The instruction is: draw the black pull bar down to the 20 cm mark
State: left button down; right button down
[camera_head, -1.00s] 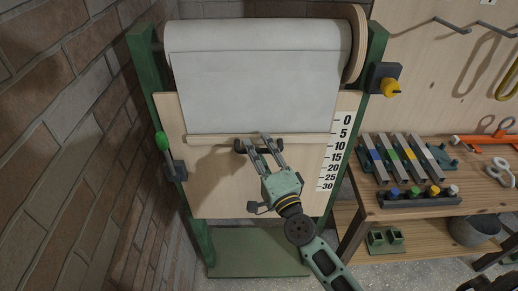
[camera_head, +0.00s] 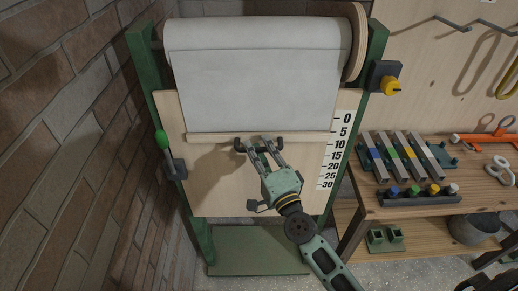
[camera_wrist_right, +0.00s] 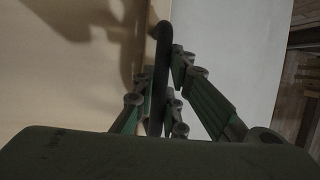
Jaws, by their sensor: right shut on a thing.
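The black pull bar (camera_head: 239,144) is on the pale wooden batten (camera_head: 215,138) at the lower edge of the white paper sheet (camera_head: 262,90). My right gripper (camera_head: 259,146) is shut on the bar's middle; its dark ends show on either side of the fingers. In the right wrist view the bar (camera_wrist_right: 161,75) runs upright between the fingers. The number scale (camera_head: 337,155) on the board's right side runs from 0 to 30. The batten is about level with the 5, above the 20. My left gripper is not in view.
The board (camera_head: 215,195) is bare below the batten. A green-handled lever (camera_head: 163,143) is at its left and a yellow knob (camera_head: 391,86) at its upper right. A workbench (camera_head: 440,208) with coloured blocks stands right; a brick wall (camera_head: 60,120) is close left.

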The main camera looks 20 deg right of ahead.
notch_tip(320, 180, down, 16)
jog(key=b, duration=1.4)
jog(key=shift+b, duration=0.3)
jog(key=c, duration=1.8)
grip_release()
jog(key=shift+o, duration=0.2)
jog(key=v, duration=1.2)
